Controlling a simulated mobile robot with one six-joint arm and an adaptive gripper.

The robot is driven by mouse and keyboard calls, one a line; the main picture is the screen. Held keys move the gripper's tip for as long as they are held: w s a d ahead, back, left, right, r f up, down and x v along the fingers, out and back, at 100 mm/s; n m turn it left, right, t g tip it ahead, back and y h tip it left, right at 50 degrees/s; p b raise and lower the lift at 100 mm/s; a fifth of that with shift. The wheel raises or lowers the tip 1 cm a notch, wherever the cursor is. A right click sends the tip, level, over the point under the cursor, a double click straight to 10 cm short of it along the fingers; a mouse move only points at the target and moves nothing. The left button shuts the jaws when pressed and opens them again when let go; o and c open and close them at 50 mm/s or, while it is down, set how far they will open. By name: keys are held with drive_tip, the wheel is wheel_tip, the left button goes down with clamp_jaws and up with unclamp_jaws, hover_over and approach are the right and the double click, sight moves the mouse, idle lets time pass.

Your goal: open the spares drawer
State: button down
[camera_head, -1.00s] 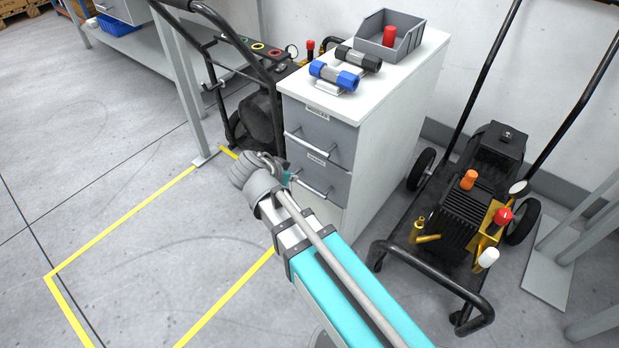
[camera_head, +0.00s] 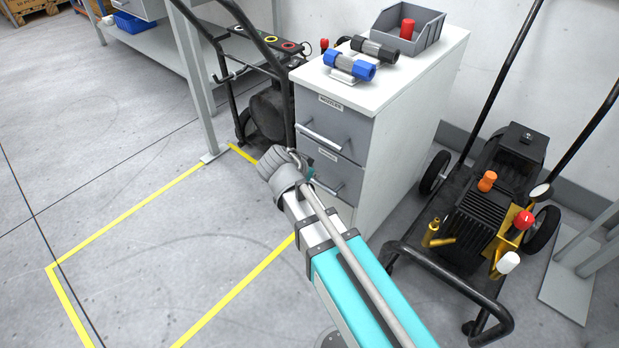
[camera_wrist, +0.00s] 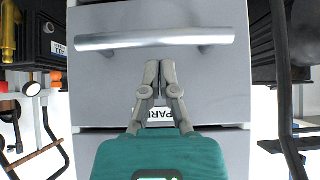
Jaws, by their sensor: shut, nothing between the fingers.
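The spares drawer (camera_wrist: 100,70) is the grey lower drawer of the white cabinet (camera_head: 400,150); its front looks closed. Its label (camera_wrist: 158,115) is partly hidden behind my fingers. Its bar handle (camera_wrist: 155,40) crosses the upper part of the wrist view; in the head view it shows partly beside my arm's end. My gripper (camera_wrist: 160,64) is shut and empty. Its fingertips appear just below the handle bar in the wrist view, not around it. I cannot tell whether they touch anything. In the head view my arm hides most of the gripper.
The nozzles drawer (camera_head: 340,122) is above, also closed. On the cabinet top are a grey bin (camera_head: 430,38) with a red part and blue and black cylinders. A pressure washer (camera_head: 480,215) stands close on the right. Open floor lies left, with yellow lines.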

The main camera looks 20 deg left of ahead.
drive_tip(key=shift+b+x, duration=0.8)
drive_tip(key=shift+x, duration=0.65)
drive_tip(key=shift+s, duration=0.1)
